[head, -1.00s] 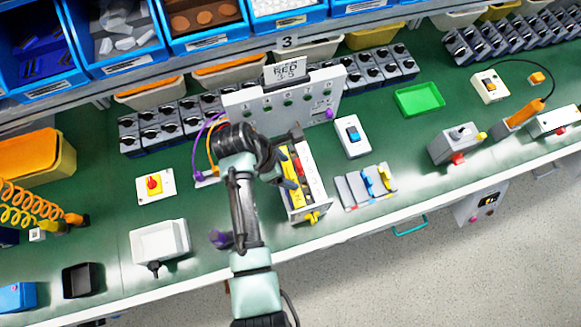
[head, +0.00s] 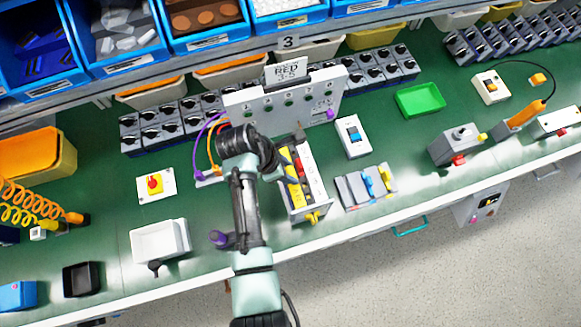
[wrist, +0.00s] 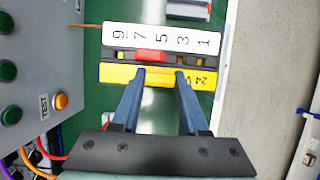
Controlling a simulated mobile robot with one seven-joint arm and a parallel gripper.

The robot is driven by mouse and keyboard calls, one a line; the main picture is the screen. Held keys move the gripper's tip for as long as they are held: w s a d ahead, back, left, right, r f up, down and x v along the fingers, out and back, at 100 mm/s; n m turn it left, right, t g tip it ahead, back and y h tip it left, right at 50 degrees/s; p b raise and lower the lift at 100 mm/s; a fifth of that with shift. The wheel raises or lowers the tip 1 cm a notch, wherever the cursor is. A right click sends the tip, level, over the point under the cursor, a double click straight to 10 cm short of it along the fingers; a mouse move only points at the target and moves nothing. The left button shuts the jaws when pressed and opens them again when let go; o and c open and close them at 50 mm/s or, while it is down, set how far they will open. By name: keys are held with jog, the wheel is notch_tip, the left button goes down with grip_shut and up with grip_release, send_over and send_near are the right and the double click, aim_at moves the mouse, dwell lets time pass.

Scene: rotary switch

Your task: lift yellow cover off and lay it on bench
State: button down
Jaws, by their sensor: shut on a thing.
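The yellow cover (wrist: 160,76), marked 24 V at its right end, is a long strip along the near side of a narrow unit with a white number strip (wrist: 162,38). In the head view, the cover (head: 293,192) shows beside my wrist, on the unit standing on the green bench (head: 215,285). My gripper (wrist: 159,74) has its two blue fingers apart, with their tips at the middle of the cover and shut on it. I cannot tell whether the cover is clear of the unit. In the head view my wrist hides most of the fingers.
A grey panel with green buttons (head: 285,105) stands behind the unit. A white switch box (head: 353,137) and grey blocks with blue levers (head: 366,185) are to the right. An open white box (head: 160,240) is at the left.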

jog(key=shift+r, duration=0.1)
notch_tip(320, 180, up, 10)
notch_tip(320, 180, up, 5)
jog(key=p, duration=0.6)
send_over(289, 172)
jog(key=shift+s, duration=0.1)
dwell(0.6)
